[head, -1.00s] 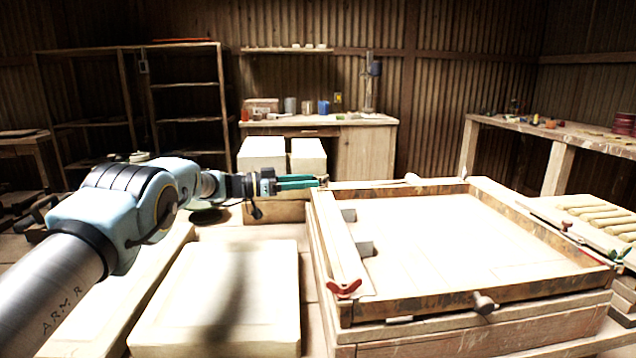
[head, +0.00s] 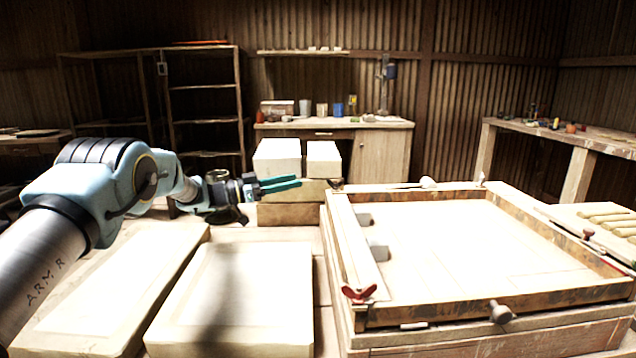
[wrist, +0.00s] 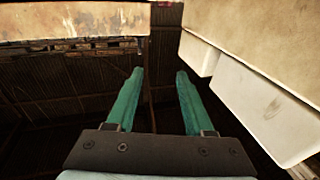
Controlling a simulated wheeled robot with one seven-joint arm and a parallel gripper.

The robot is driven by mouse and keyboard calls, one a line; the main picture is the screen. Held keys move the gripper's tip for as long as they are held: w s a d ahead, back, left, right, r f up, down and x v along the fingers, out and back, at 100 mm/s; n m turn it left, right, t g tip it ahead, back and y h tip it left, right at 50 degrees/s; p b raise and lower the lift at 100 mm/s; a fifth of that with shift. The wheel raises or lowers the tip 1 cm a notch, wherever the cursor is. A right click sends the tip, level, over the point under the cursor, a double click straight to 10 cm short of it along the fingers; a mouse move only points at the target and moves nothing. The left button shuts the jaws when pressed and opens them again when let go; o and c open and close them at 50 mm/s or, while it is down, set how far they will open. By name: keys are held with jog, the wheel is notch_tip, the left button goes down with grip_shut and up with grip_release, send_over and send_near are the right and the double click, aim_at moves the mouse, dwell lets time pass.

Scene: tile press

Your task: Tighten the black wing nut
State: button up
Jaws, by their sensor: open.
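A small dark piece, which looks like the black wing nut (head: 336,184), sits at the far left corner of the wooden press frame (head: 470,297). It is too small to tell its angle. My gripper (head: 298,181) is open, with teal fingers pointing right toward that corner. Its tips stop a little to the left of the dark piece, with a gap between. In the wrist view the two fingers (wrist: 160,72) stand apart with nothing between them. The frame's edge (wrist: 75,22) crosses the upper left there; I cannot make out the wing nut clearly.
A red wing nut (head: 359,292) sits at the frame's near left corner. Pale stacked blocks (head: 278,157) stand behind my gripper. A pale slab (head: 240,290) lies left of the press.

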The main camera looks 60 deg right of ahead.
jog(key=w+a+n+t+h+p, duration=0.1)
jog(key=w+n+t+h+p, duration=0.2)
jog(key=n+t+h, duration=0.15)
jog(key=n+t+y+p, duration=0.1)
jog(key=t+y+p, duration=0.1)
jog(key=t+p, duration=0.2)
send_near(334, 184)
jog(key=d, duration=0.3)
jog(key=s+d+p, duration=0.1)
jog(key=d, duration=0.3)
jog(key=d+p, duration=0.1)
jog(key=d, duration=0.2)
jog(key=shift+s+d+f, duration=0.15)
jog(key=shift+s+d, duration=0.25)
grip_shut()
